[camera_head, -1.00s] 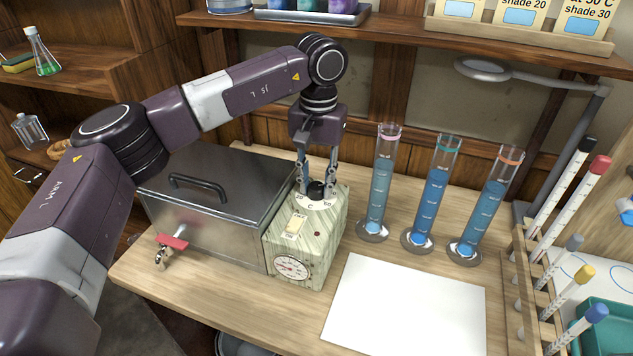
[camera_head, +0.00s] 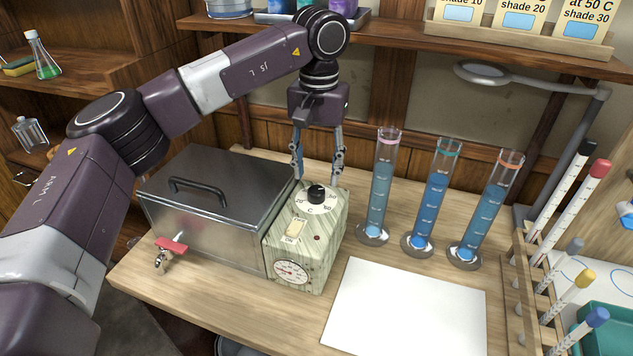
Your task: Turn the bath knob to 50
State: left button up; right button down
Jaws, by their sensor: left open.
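The black bath knob (camera_head: 316,193) sits on a white dial with numbers around it, on top of the pale green striped control box (camera_head: 327,249). The box is joined to the right end of the metal bath (camera_head: 209,239), which has a closed lid with a black handle. My left gripper (camera_head: 317,179) points down just above and behind the knob. Its fingers are open, one to each side, and appear clear of the knob. The knob's pointer is too small to read. A round gauge (camera_head: 291,272) is on the box's front. My right gripper is not in view.
Several blue-filled cylinders, one of them here (camera_head: 380,190), stand close to the right of the box. White paper (camera_head: 405,310) lies in front of them. A wooden rack (camera_head: 525,285) of thermometer-like sticks stands at right.

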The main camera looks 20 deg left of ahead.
aim_at(317, 189)
pick_arm(q)
notch_tip(317, 189, up, 8)
jog(key=shift+f, duration=0.2)
dwell(0.3)
